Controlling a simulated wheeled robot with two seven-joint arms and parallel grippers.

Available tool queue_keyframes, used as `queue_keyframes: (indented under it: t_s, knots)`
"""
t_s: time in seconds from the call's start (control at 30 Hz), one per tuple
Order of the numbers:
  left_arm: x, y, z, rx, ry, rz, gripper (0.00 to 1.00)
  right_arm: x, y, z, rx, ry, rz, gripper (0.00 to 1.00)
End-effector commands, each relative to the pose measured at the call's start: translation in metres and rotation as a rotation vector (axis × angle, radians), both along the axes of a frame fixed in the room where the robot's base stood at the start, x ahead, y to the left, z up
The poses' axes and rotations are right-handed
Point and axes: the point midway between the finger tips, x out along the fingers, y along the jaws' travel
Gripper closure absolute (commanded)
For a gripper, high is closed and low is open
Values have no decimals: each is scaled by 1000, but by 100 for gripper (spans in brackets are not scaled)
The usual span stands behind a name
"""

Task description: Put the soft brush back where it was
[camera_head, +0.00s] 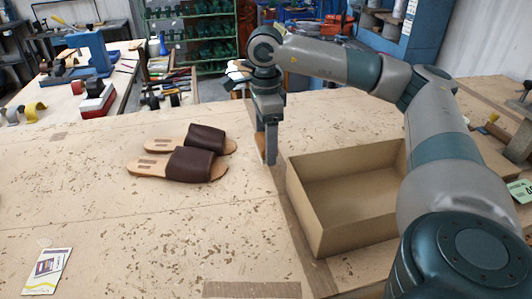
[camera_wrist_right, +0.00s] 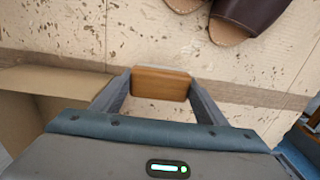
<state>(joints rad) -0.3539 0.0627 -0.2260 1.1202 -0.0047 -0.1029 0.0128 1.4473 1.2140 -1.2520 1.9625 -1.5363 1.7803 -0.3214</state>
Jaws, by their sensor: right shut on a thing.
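The soft brush shows as a brown wooden block with a pale edge in the right wrist view (camera_wrist_right: 160,84). My right gripper (camera_wrist_right: 161,92) is shut on it, one finger at each end. In the head view my right gripper (camera_head: 267,148) points down above the worktable, between the pair of sandals and the open box. A small brown part of the brush (camera_head: 261,146) shows beside the fingers there; its bristles cannot be made out. My left gripper is in neither view.
Two brown sandals (camera_head: 190,164) lie left of the gripper. An open, empty cardboard box (camera_head: 311,220) stands to its right. A card (camera_head: 47,271) lies at the front left of the table (camera_head: 150,235). The front middle is clear. A blue machine (camera_head: 91,50) stands on another bench behind.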

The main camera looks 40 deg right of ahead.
Motion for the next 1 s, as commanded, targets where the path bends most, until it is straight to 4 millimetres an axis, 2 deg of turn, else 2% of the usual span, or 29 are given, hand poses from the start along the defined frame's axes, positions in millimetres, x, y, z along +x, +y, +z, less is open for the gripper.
queue_keyframes:
  t_s: [0.17,0.5,0.93,0.97,1.0]
  knots:
    - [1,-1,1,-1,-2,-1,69,0,0,-3,0,1,-1,56]
    - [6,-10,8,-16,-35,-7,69,-1,0,-36,0,1,-1,56]
    - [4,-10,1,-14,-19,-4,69,0,0,-42,0,1,0,56]
    - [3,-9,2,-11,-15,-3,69,0,0,-41,0,0,0,29]
    - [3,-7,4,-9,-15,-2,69,0,0,-40,0,0,0,19]
